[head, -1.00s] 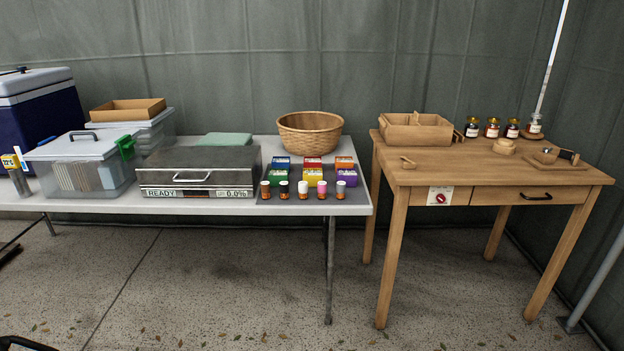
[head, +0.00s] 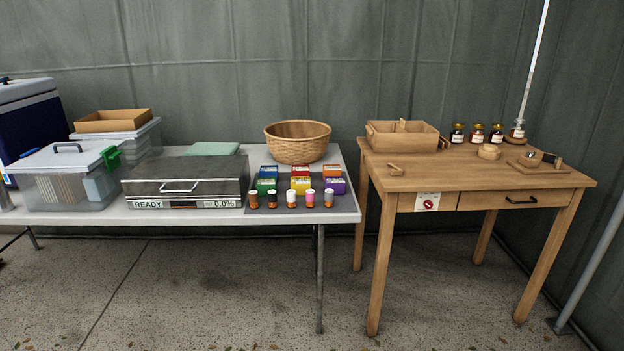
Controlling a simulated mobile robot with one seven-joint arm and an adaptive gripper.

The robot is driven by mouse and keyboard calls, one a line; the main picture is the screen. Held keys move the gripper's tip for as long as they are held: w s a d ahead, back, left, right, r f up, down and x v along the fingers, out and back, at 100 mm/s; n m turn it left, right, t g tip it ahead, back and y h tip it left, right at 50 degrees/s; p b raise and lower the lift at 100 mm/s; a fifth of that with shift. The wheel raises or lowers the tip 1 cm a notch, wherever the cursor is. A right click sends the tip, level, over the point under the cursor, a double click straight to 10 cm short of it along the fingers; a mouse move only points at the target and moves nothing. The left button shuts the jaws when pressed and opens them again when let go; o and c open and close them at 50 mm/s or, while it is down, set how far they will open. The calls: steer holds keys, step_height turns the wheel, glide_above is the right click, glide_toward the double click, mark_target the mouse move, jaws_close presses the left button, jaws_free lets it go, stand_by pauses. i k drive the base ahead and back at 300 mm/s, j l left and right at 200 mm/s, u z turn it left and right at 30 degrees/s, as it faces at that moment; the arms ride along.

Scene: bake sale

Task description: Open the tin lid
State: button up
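A flat grey metal tin (head: 186,179) with a hinged-looking lid and a front handle (head: 179,188) sits on the white folding table. Its lid is down. A strip along its front reads "READY" and "0.0%". My gripper is not in view, and nothing touches the tin.
On the white table (head: 290,216) stand a lidded clear bin (head: 65,190) left of the tin, coloured boxes (head: 300,184) and small bottles (head: 291,200) to its right, and a wicker basket (head: 298,141) behind. A wooden table (head: 450,178) stands right. The floor in front is clear.

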mark_target(225, 174)
steer(key=i, duration=0.55)
steer(key=i+j, duration=0.15)
steer(key=i, duration=0.45)
